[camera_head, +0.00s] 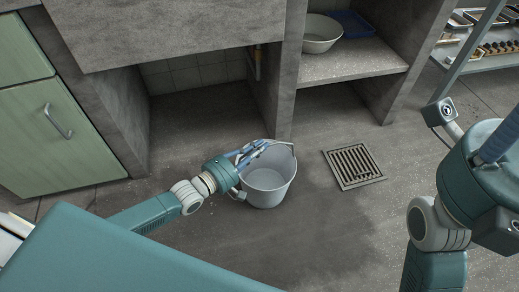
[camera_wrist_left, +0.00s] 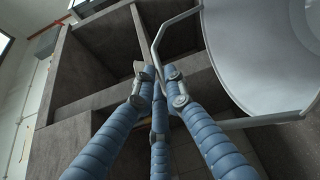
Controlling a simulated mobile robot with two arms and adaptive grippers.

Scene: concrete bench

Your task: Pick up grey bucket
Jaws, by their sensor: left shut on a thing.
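The grey bucket (camera_head: 268,186) stands upright, at or very near the floor, in the middle of the head view. It looks empty, with its thin handle (camera_head: 284,143) raised above the rim. My left gripper (camera_head: 260,148) reaches in from the left over the rim, its blue fingers shut on the handle. In the left wrist view the fingertips (camera_wrist_left: 158,84) close around the handle bar (camera_wrist_left: 155,48), and the pale bucket (camera_wrist_left: 262,55) fills the upper right. My right arm is at the right edge; a blue finger-like part (camera_head: 500,138) shows, its tips cut off.
A floor drain grate (camera_head: 354,166) lies right of the bucket. A concrete bench (camera_head: 350,66) behind holds a white bowl (camera_head: 321,34) and a blue tray (camera_head: 352,23). A green cabinet (camera_head: 60,135) stands left, a metal rack (camera_head: 480,45) far right. Floor around the bucket is clear.

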